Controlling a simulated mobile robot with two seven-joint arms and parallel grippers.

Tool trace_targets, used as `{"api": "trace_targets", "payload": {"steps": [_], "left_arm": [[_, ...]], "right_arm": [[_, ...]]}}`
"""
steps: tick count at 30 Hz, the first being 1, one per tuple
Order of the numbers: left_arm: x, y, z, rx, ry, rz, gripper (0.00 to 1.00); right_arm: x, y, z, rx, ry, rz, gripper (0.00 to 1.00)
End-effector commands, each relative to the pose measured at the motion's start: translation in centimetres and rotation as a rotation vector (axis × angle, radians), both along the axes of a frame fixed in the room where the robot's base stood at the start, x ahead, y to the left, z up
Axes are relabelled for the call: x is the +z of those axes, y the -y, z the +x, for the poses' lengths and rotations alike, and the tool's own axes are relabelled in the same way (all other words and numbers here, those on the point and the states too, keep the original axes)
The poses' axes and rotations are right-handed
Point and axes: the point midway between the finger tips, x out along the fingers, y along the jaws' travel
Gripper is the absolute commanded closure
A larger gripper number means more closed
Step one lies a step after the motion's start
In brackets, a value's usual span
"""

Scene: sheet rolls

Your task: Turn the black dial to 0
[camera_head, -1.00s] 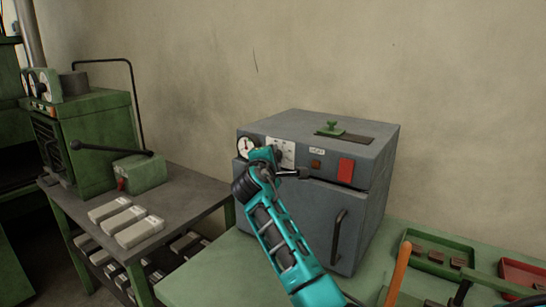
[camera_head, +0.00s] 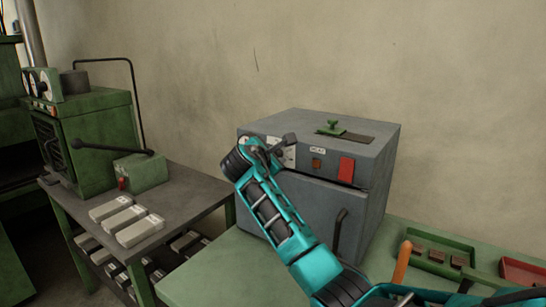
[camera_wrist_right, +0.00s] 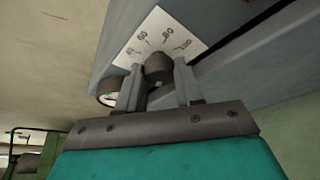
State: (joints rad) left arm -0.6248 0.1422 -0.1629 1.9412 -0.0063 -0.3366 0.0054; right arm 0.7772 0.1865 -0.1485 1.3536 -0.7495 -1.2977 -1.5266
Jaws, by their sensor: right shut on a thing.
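The black dial (camera_wrist_right: 158,67) sits on a white number plate (camera_wrist_right: 150,36) on the front of the grey oven (camera_head: 310,200). In the right wrist view my right gripper (camera_wrist_right: 157,76) is shut on the dial, one finger on each side of it. Numbers fan out on the plate beyond the dial. I cannot read a pointer or the dial's setting. In the head view the right gripper and wrist cover the dial; part of the white plate (camera_head: 290,158) shows beside them. My left gripper is not in view.
A round gauge (camera_wrist_right: 108,92) is beside the plate. The oven front also has a red switch (camera_head: 346,170) and a door handle (camera_head: 338,232). A green tray (camera_head: 437,243) lies right on the green bench (camera_head: 215,268). A grey table (camera_head: 185,192) stands left.

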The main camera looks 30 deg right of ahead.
Motion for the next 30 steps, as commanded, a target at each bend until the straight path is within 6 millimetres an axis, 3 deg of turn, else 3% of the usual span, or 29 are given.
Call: {"api": "trace_targets", "payload": {"steps": [11,12,18,20,30], "left_arm": [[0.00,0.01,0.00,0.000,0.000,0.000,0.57],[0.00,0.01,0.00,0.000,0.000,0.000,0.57],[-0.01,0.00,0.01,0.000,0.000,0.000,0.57],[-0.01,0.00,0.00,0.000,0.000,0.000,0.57],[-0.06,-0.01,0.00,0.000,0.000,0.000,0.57]], "right_arm": [[0.16,0.10,0.01,0.000,-0.004,-0.006,0.95],[0.16,0.10,0.01,0.000,-0.004,-0.006,0.63],[0.10,0.06,0.00,-0.001,-0.004,-0.004,0.44],[0.08,0.06,0.00,-0.001,-0.004,-0.004,0.39],[0.20,-0.48,-0.31,0.001,-0.003,-0.002,0.39]]}}
